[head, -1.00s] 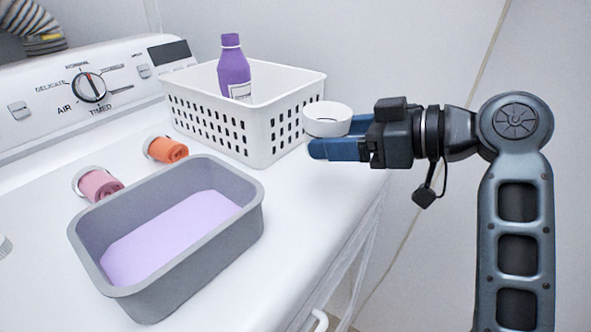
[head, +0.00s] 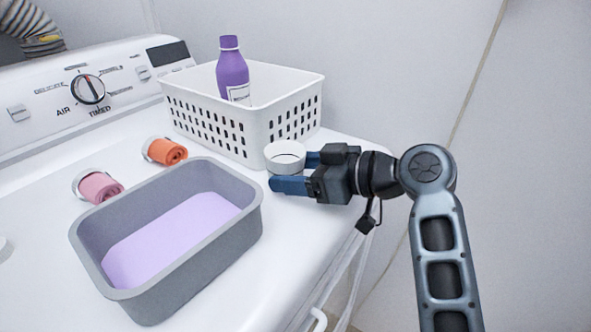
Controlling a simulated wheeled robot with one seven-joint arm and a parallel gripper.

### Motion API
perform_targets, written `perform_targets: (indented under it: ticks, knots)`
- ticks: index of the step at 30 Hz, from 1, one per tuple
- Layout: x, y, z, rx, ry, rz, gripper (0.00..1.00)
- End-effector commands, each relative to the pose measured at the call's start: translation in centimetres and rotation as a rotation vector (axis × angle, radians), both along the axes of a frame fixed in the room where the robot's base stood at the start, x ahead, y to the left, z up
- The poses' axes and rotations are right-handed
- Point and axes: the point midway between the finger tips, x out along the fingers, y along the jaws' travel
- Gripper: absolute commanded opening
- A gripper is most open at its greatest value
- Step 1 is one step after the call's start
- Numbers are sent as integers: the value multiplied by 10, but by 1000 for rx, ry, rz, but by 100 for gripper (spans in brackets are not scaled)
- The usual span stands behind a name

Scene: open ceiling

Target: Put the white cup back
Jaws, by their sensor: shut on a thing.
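The white cup (head: 285,154) is upright between the blue fingers of my gripper (head: 290,172), near the right edge of the white dryer top (head: 285,245). My gripper comes in from the right and is shut on the cup. The cup is just in front of the white basket's right front corner and to the right of the grey bin. The fingers hide part of its lower side, and I cannot tell whether its base touches the dryer top.
A white perforated basket (head: 215,126) holding a purple bottle (head: 232,72) stands behind. A grey bin (head: 185,268) with a lilac inside bottom is at front left. An orange roll (head: 165,151) and a pink roll (head: 97,186) lie behind it. The dryer top right of the bin is clear.

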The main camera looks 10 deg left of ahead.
Motion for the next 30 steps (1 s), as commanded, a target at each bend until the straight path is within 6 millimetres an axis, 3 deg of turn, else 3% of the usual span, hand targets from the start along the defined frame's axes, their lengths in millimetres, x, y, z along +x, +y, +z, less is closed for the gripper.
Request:
perform_targets:
  ticks: [5,6,14,24,30]
  knots:
    - [0,0,-4,0,0,0,34]
    - [0,0,-4,0,0,0,68]
    - [0,0,-3,0,1,0,92]
    - [0,0,3,0,0,0,92]
    - [-8,-31,9,1,0,-3,92]
